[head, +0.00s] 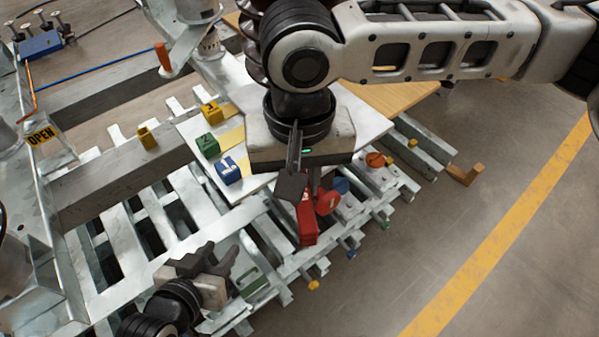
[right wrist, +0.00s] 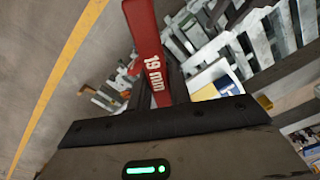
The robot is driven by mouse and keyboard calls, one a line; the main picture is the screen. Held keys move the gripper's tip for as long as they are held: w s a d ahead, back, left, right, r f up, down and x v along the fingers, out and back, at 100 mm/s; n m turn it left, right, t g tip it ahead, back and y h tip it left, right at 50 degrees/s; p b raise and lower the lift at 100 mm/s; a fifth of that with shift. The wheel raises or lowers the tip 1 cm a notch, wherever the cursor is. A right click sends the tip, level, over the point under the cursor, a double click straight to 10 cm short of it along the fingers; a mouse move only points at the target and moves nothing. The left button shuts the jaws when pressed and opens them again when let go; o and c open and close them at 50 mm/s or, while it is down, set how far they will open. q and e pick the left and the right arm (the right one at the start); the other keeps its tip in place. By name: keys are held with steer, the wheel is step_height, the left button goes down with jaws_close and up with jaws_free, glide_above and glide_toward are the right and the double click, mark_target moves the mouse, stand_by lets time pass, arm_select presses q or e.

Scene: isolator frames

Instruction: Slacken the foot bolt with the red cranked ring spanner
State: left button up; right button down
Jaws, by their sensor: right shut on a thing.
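The red cranked ring spanner (head: 307,222) is held in my right gripper (head: 300,190), which points down over the slatted metal frame. A rounded red part (head: 328,201) shows beside the spanner. In the right wrist view the spanner (right wrist: 150,60) carries the marking "19 mm" and stands out from between the jaws. My left gripper (head: 218,262) is low in the head view, its fingers apart and empty, above the frame's slats. I cannot pick out the foot bolt; whether the spanner's ring touches a bolt is hidden.
Numbered green (head: 207,145), blue (head: 228,170) and yellow (head: 211,112) blocks stand on a pale plate left of my right gripper. An orange knob (head: 376,160) is to its right. An "OPEN" sign (head: 43,136) is at far left.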

stand_by(0.3)
steer(key=shift+p, duration=0.6)
steer(key=shift+f, duration=0.2)
stand_by(0.3)
steer(key=shift+f+b, duration=0.3)
steer(key=shift+f, duration=0.45)
steer(key=shift+f, duration=0.15)
stand_by(0.4)
